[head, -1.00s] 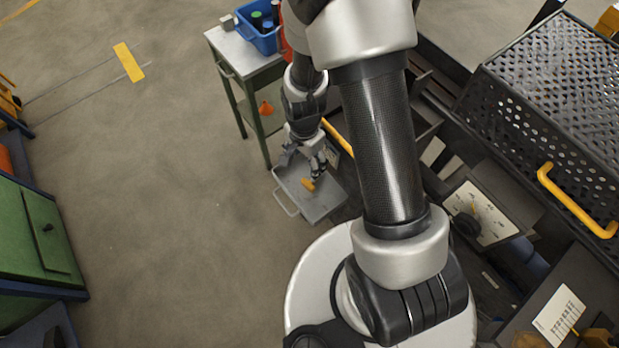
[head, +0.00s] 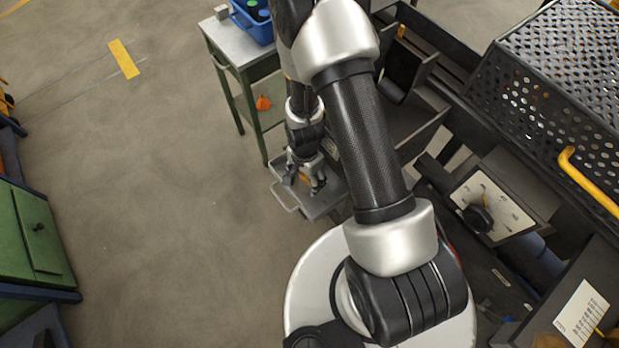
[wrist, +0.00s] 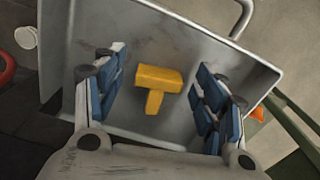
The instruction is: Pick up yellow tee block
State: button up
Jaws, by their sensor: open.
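The yellow tee block (wrist: 158,80) lies on the floor of a grey metal tray (wrist: 186,28), its bar across and its stem toward my gripper in the wrist view. In the head view it is a small yellow patch (head: 304,178), partly hidden by my gripper. My gripper (wrist: 162,92) is open, its blue-padded fingers to the left and right of the block with gaps on both sides. In the head view my gripper (head: 305,183) points down over the tray. I cannot tell how far above the block the fingertips are.
The tray walls surround the fingers. A green-legged table (head: 238,48) with a blue bin (head: 252,28) stands behind the tray, an orange object (head: 263,103) on its lower shelf. A dark furnace bench with a perforated cover (head: 560,70) is on the right.

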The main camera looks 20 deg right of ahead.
jog(key=shift+c, duration=0.4)
jog(key=c, duration=1.3)
